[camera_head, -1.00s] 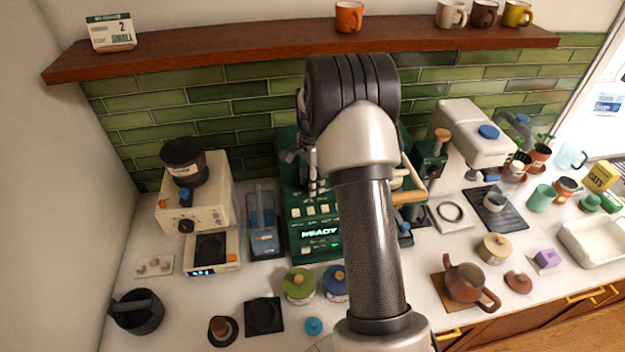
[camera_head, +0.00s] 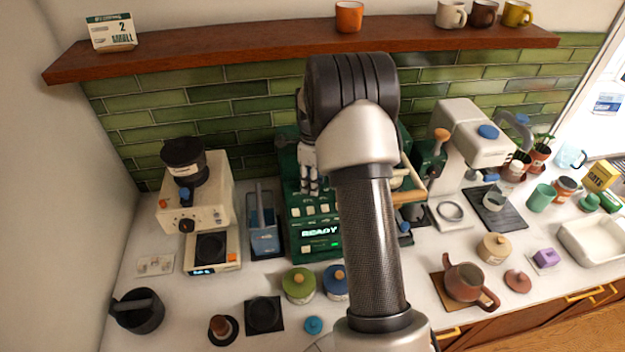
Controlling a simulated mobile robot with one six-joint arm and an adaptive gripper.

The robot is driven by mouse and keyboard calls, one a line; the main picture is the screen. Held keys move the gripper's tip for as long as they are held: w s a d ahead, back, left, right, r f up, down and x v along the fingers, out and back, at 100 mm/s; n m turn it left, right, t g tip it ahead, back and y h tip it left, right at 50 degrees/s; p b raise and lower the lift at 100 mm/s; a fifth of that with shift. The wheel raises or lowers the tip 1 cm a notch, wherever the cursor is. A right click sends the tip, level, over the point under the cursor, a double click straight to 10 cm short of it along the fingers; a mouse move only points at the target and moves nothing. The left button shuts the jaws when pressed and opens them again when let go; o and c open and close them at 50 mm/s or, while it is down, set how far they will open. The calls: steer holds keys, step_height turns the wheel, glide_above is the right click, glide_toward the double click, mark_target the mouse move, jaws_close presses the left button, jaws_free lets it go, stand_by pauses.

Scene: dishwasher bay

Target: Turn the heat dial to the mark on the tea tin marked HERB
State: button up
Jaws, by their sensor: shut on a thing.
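My gripper (camera_head: 309,184) points down at the front of the green machine (camera_head: 318,246), just above its row of pale buttons. Its fingers are closed together, seemingly on the heat dial, which they hide along with its marks. The machine's display reads READY. A tin with a green lid (camera_head: 299,280) and a tin with a blue lid (camera_head: 336,278) stand in front of the machine. A beige tin (camera_head: 494,247) stands farther right. I cannot read the tins' labels, so I cannot tell which is marked HERB.
A cream grinder (camera_head: 192,212) and a scale (camera_head: 213,252) stand left of the machine. A blue container (camera_head: 264,238) is close to its left side. A brown teapot (camera_head: 466,283) and a white tray (camera_head: 592,241) are at right. A wooden shelf (camera_head: 230,43) runs above.

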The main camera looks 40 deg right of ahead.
steer(key=shift+m, duration=0.3)
stand_by(0.4)
steer(key=o, duration=1.1)
steer(key=shift+r, duration=0.1)
steer(key=shift+r, duration=0.1)
steer(key=shift+w+d+r, duration=0.1)
steer(key=shift+r, duration=0.2)
step_height(320, 180, up, 6)
steer(key=shift+f, duration=0.1)
steer(key=shift+r, duration=0.6)
steer(key=shift+a+r, duration=0.1)
steer(key=shift+a, duration=0.1)
